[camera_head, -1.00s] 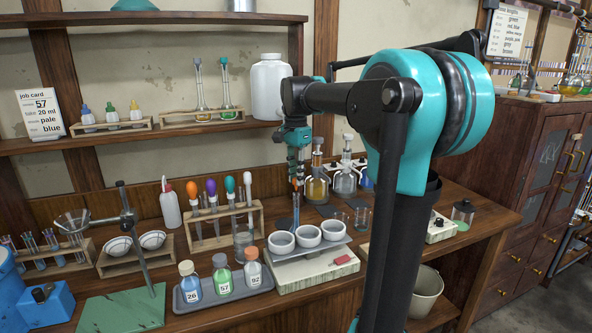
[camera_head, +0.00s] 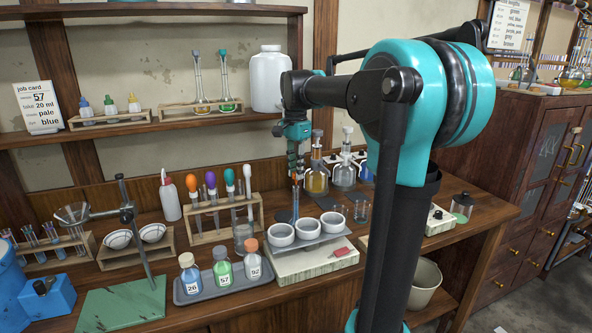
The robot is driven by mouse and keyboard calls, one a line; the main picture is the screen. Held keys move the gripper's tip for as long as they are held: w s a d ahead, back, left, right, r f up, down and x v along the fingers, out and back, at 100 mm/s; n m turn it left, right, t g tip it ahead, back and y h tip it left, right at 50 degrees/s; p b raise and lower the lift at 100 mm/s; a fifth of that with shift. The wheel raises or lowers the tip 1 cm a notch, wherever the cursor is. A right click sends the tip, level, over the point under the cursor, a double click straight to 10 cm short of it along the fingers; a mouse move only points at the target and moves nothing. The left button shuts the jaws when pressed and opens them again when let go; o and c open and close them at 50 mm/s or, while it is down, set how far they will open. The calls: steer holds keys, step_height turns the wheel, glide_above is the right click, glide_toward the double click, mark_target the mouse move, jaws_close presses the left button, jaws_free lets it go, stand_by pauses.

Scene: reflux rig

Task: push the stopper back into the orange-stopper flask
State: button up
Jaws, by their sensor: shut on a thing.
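My gripper (camera_head: 295,172) points down over the back middle of the bench, behind the white cups. Its jaws are shut around the top of a slim upright thing. A thin bluish stem (camera_head: 295,201) shows below the jaws, with a small orange tint near the fingers. The lower end of the stem is hidden behind the cups. I cannot tell whether this is the orange-stopper flask or how its stopper sits.
White cups (camera_head: 281,235) sit on a pale block in front of the gripper. A rack of droppers (camera_head: 210,236) stands to the left, capped bottles (camera_head: 222,275) at front left. A clear flask (camera_head: 344,175) and small beakers (camera_head: 360,212) are close on the right. The shelf (camera_head: 170,132) runs behind.

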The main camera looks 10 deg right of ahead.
steer(key=shift+f, duration=0.2)
steer(key=shift+f, duration=0.35)
steer(key=shift+f, duration=0.55)
stand_by(0.7)
steer(key=o, duration=0.8)
steer(key=shift+c, duration=0.2)
steer(key=shift+r, duration=0.1)
